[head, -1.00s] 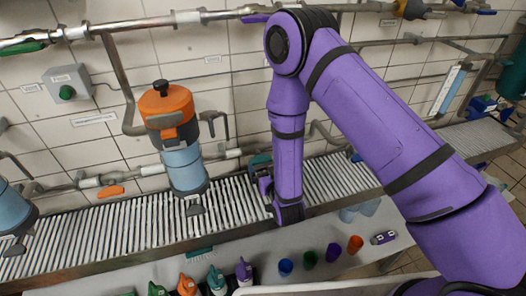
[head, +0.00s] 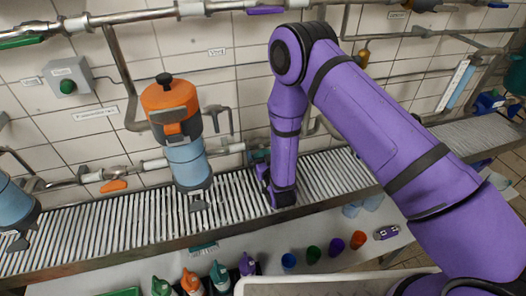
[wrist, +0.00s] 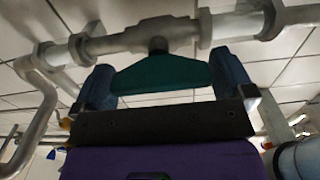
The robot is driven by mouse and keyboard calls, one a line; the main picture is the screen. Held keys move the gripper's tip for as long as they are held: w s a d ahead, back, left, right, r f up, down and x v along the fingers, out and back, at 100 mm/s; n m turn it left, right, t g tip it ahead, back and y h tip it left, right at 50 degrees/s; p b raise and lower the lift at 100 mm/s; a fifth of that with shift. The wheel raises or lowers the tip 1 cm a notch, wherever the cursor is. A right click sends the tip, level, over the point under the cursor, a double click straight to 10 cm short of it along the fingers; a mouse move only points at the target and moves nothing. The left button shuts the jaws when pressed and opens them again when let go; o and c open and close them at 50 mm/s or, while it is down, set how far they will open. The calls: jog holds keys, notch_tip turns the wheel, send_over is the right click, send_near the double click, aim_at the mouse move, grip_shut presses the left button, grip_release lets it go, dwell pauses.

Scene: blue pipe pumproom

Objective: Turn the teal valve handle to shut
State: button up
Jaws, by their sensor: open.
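The teal valve handle (wrist: 160,73) is a wide, flat lever. In the wrist view it hangs below its valve body on a grey pipe (wrist: 155,36). My gripper (wrist: 166,84) is open, with one blue-padded finger on each side of the handle. The handle's ends lie close to the pads; I cannot tell whether they touch. In the head view only a bit of teal (head: 259,155) shows beside my purple forearm. The arm hides most of the valve there.
A slatted conveyor (head: 130,218) runs along the tiled wall under the pipes. An orange-and-blue filter unit (head: 178,130) stands left of my arm. Several coloured cups (head: 289,262) and spray bottles (head: 219,278) are on the front bench. An orange handle (head: 114,185) is farther left on the pipe.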

jog(key=shift+x, duration=0.8)
jog(key=shift+c, duration=0.5)
jog(key=c, duration=0.6)
jog(key=shift+o, duration=0.3)
